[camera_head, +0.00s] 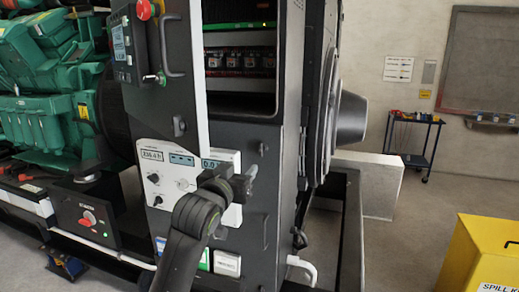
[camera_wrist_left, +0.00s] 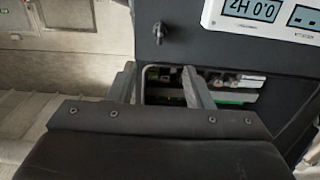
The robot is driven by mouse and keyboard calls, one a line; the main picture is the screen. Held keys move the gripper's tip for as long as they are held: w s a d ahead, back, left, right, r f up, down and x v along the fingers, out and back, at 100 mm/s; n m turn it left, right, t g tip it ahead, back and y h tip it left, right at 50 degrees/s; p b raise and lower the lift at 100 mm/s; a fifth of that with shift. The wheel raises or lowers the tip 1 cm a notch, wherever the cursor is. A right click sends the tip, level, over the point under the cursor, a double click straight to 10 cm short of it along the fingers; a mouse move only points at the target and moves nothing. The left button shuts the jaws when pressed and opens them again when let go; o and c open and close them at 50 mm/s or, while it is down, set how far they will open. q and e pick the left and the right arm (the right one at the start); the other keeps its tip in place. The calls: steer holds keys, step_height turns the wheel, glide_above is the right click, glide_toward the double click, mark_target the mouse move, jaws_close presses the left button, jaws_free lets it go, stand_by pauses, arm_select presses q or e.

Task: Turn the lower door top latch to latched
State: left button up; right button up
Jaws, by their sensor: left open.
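The lower door top latch (camera_head: 263,148) is a small dark handle on the dark cabinet, below the open upper compartment and right of the meter panel. In the left wrist view, which is turned over, the latch (camera_wrist_left: 160,33) stands out from the dark door (camera_wrist_left: 190,38) beside the white meter panel. My left gripper (camera_head: 243,178) is just below and left of the latch in the head view. In the left wrist view its two fingers (camera_wrist_left: 158,80) are spread, with nothing between them, and apart from the latch. My right gripper is not in view.
The upper door (camera_head: 160,70) hangs open, showing the compartment (camera_head: 240,65) with its components. The white meter panel (camera_head: 165,170) lies behind my left arm. A green engine (camera_head: 45,80) stands at left, a yellow bin (camera_head: 480,255) and a cart (camera_head: 415,140) at right. Floor between is clear.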

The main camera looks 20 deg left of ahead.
mark_target(260, 149)
arm_select(q)
steer(key=w+p, duration=0.1)
steer(key=w, duration=0.3)
steer(key=w+p, duration=0.1)
steer(key=w, duration=0.4)
steer(key=w+p, duration=0.1)
steer(key=w, duration=0.4)
steer(key=shift+w+d, duration=0.25)
steer(key=c, duration=1)
steer(key=shift+o, duration=0.2)
